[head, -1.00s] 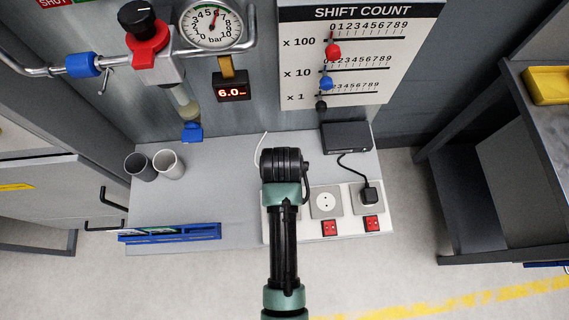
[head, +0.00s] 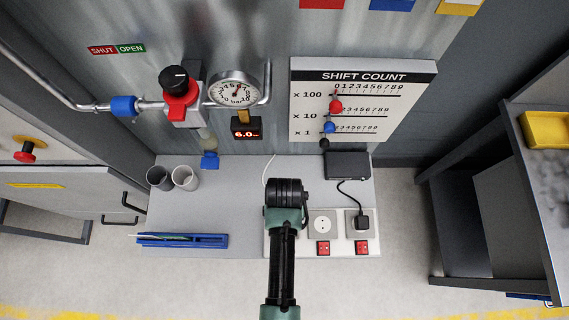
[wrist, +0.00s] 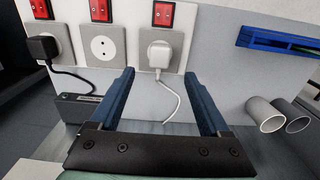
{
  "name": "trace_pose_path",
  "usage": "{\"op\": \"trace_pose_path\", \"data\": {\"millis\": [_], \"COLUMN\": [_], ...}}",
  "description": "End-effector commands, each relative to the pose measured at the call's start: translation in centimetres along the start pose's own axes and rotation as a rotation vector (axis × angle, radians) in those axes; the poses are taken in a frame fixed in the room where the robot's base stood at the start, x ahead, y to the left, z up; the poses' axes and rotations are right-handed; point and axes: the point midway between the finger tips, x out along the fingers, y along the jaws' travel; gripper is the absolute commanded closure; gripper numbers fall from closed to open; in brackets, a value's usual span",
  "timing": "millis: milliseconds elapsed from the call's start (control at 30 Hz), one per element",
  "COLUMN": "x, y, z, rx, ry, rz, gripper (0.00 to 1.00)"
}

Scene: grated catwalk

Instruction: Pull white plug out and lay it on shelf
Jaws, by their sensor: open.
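The white plug (wrist: 160,54) sits in the end socket of a socket strip (wrist: 130,50) in the wrist view, its white cord trailing from it. My gripper (wrist: 160,74) is open, with its two blue fingers apart on either side of the plug and cord and nothing held. Whether the fingertips reach level with the plug is hard to tell. In the head view my arm hides the plug, and only part of its white cord (head: 267,170) shows. The grey shelf (head: 225,215) lies left of my arm.
A black plug (head: 362,222) fills another socket, its cord running to a black box (head: 347,165). An empty socket (head: 322,223) lies between. Red switches (head: 323,247) line the strip. Two cups (head: 185,178) and a blue tray (head: 182,240) stand on the shelf, with free room between.

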Motion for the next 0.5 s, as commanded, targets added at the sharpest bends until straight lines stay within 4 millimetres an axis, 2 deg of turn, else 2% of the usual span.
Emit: {"op": "trace_pose_path", "data": {"millis": [267, 500], "x": [1.4, 4.4], "y": [0.0, 0.0], "z": [0.0, 0.0], "rx": [0.000, 0.001], "ry": [0.001, 0.001], "rz": [0.000, 0.000], "gripper": [0.20, 0.20]}}
